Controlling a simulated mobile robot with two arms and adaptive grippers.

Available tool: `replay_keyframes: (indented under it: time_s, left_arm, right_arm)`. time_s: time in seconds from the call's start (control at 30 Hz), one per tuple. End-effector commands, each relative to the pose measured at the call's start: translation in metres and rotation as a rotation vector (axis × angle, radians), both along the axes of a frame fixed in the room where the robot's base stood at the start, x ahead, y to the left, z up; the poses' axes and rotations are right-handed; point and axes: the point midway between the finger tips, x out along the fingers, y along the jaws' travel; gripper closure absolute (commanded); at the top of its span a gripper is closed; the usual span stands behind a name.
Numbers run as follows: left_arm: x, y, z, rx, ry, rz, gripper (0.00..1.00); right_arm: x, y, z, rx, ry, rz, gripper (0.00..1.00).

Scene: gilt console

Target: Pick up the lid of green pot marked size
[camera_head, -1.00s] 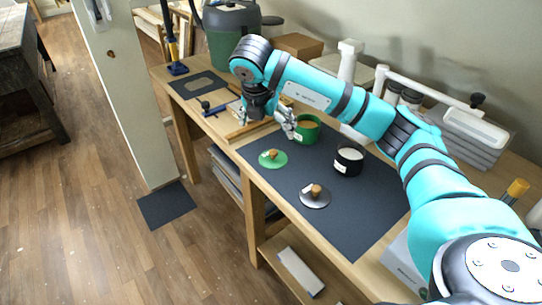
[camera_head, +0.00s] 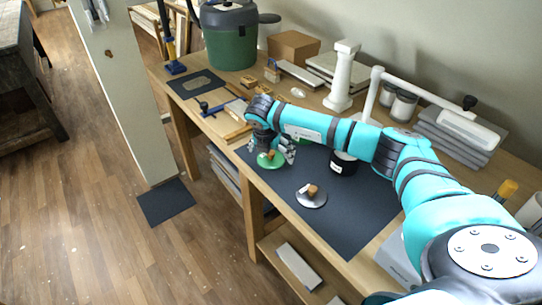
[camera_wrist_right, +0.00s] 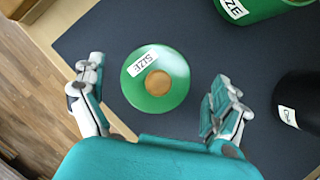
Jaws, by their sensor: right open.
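The green lid (camera_head: 268,162), a round disc with a brown wooden knob, lies on the dark mat (camera_head: 345,220). In the right wrist view the green lid (camera_wrist_right: 165,98) carries a white label reading SIZE. My right gripper (camera_head: 272,152) is open, its fingers on either side of the lid. In the right wrist view the gripper (camera_wrist_right: 158,95) frames the lid between its separated fingers. My left gripper is out of view.
A black pot (camera_head: 343,163) stands on the mat right of the lid. A grey lid with a wooden knob (camera_head: 311,195) lies nearer the front. A white post (camera_head: 342,78) and lidded jars (camera_head: 403,105) stand behind. The table's front edge is close to the green lid.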

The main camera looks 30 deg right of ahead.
Motion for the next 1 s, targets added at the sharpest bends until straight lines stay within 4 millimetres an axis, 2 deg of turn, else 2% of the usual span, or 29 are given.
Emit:
replay_keyframes:
  time_s: [0.3,0.83,0.87,1.0]
  left_arm:
    - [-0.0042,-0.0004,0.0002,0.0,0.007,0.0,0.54]
    - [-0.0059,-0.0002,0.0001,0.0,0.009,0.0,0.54]
    - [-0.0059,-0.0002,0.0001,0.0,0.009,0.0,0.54]
    - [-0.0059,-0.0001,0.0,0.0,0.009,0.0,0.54]
  right_arm:
    - [0.0014,-0.0019,-0.0056,-0.001,-0.001,0.0,0.01]
    - [0.0011,-0.0019,-0.0057,-0.001,0.001,0.0,0.71]
    - [0.0009,-0.0019,-0.0058,-0.001,0.001,0.0,0.74]
    - [0.0009,-0.0018,-0.0059,-0.001,0.001,0.001,0.74]
